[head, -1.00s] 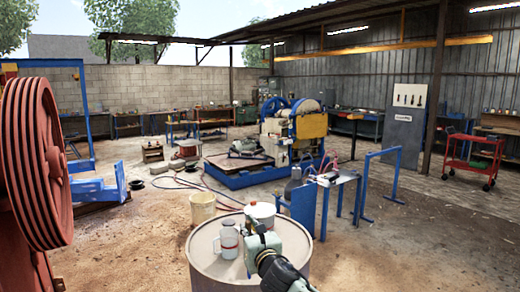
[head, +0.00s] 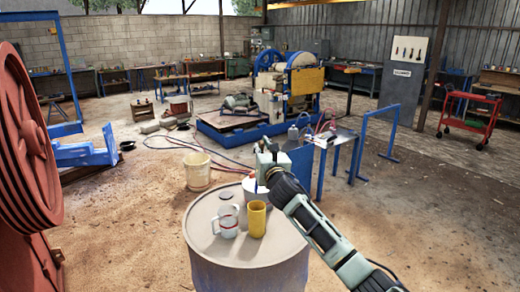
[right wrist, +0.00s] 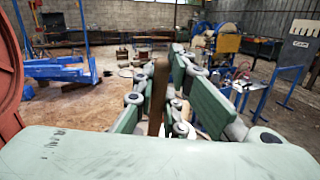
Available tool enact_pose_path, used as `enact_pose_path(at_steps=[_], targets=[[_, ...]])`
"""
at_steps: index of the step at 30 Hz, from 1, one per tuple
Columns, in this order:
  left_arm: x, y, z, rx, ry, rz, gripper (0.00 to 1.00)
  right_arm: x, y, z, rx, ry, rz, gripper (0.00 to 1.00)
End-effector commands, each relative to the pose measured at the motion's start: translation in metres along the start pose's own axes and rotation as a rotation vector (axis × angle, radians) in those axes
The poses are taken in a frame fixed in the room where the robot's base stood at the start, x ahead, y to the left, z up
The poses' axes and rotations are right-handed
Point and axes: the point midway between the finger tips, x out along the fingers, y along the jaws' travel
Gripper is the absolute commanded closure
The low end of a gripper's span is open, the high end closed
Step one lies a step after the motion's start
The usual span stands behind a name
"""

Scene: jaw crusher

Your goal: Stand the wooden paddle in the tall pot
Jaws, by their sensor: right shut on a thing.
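My right gripper (head: 268,158) is above the far side of a grey drum. In the right wrist view its green fingers (right wrist: 165,95) are shut on the brown wooden paddle (right wrist: 157,92), which shows as a narrow upright strip between them. In the head view the paddle is mostly hidden by the gripper. A tall yellow pot (head: 257,220) stands upright on the drum top, nearer than the gripper. My left gripper is not in view.
The drum (head: 240,253) also carries a white mug with a red band (head: 227,222) and a white container (head: 250,188) behind the yellow pot. A cream bucket (head: 197,172) stands on the ground behind. A red flywheel (head: 25,150) is at left, a blue-legged table (head: 335,138) at right.

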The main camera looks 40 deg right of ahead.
Motion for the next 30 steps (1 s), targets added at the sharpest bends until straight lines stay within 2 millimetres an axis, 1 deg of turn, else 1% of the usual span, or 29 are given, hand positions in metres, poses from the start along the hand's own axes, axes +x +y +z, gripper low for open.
enact_pose_path(at_steps=[1, 12, 30], targets=[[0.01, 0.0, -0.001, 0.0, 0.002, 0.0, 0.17, -0.001, -0.001, -0.011, 0.001, 0.001, 0.0, 1.0], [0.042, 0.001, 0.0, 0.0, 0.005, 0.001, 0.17, -0.003, -0.004, -0.044, 0.002, 0.001, 0.0, 1.0], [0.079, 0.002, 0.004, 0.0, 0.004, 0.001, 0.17, -0.007, -0.009, -0.096, -0.001, 0.002, 0.0, 1.0]])
